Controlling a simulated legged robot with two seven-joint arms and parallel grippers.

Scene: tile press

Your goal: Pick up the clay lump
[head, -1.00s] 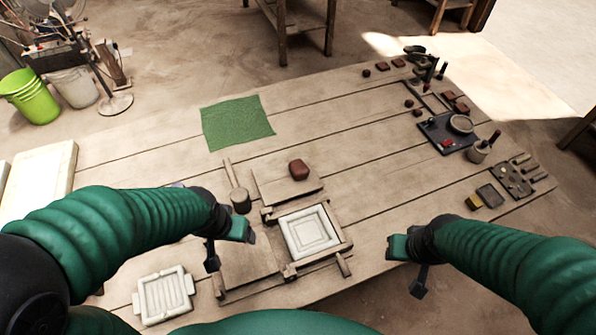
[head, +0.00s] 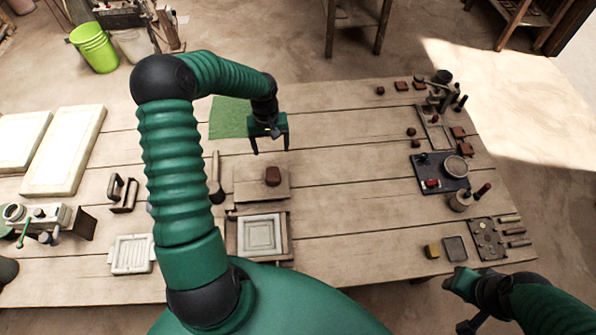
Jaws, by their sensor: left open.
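The clay lump (head: 272,176) is a small reddish-brown block. It rests on a flat wooden board (head: 247,190) behind the press frame. My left gripper (head: 270,150) is open and empty, with its fingers pointing down. In the picture it lies just above the lump, apart from it. My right gripper (head: 458,305) is at the lower right, off the table's front edge and away from the lump. Its jaw state is unclear.
The press frame (head: 286,238) with a pale square mould (head: 260,236) stands in front of the board. A mallet (head: 216,178) lies to its left. A green mat (head: 228,117) is behind. A dark tray (head: 425,160) and small tools stand at the right. The middle right is clear.

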